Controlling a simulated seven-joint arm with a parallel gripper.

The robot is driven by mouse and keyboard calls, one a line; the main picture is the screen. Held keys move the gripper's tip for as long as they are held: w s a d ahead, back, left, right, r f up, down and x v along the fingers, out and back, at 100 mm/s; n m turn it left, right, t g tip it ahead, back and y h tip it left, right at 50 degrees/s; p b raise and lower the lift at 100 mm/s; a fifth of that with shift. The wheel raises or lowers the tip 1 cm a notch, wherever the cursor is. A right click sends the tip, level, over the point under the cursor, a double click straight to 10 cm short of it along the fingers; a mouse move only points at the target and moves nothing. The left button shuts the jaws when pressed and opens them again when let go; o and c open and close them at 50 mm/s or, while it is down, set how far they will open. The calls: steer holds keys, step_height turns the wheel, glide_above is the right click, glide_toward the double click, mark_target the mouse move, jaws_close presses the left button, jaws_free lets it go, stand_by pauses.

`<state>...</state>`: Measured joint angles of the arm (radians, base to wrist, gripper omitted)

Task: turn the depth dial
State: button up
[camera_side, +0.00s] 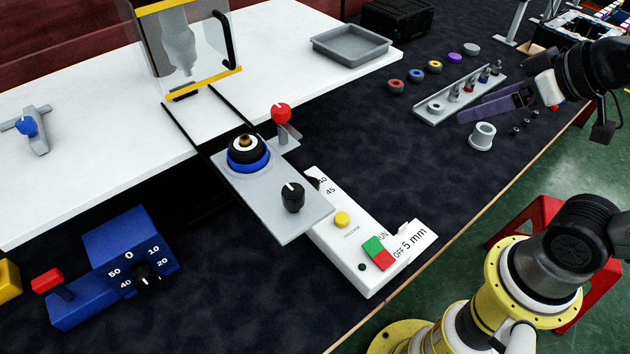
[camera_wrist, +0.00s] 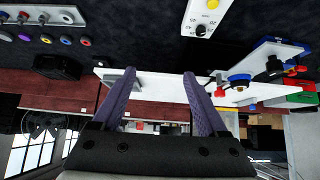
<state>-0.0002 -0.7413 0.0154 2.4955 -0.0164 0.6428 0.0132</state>
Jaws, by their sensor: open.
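No dial carries a readable depth label. A white control box (camera_side: 343,268) with a "5 mm" readout has a black knob (camera_side: 314,183) beside the numbers 40 and 45, partly hidden by a grey plate. A blue box (camera_side: 85,300) at the lower left carries another black dial (camera_side: 145,275) among numbers from 0 to 50. My gripper (camera_side: 487,106), with purple fingers, is at the upper right, well away from both dials. In the wrist view, my gripper (camera_wrist: 160,76) is open, with nothing between its fingers. A numbered white panel (camera_wrist: 204,24) shows at the top there.
A grey plate (camera_side: 262,200) holds a blue-ringed fixture (camera_side: 248,155), a black knob (camera_side: 293,197) and a red knob (camera_side: 281,113). A rack (camera_side: 435,106) of small parts and a grey cup (camera_side: 482,137) stand near my gripper. The dark mat right of the white box is clear.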

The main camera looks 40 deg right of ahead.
steer(key=w+a+n+t, duration=0.1)
steer(key=w+a+t, duration=0.1)
steer(key=w, duration=0.8)
steer(key=n+g+y, duration=0.2)
steer(key=n+y, duration=0.1)
glide_above(313, 184)
steer(key=s+d, duration=0.4)
steer(key=s, duration=0.6)
step_height(313, 184, down, 19)
steer(key=x, duration=1.3)
steer(key=shift+w+a+r, duration=0.1)
steer(key=shift+w+a, duration=0.2)
jaws_close()
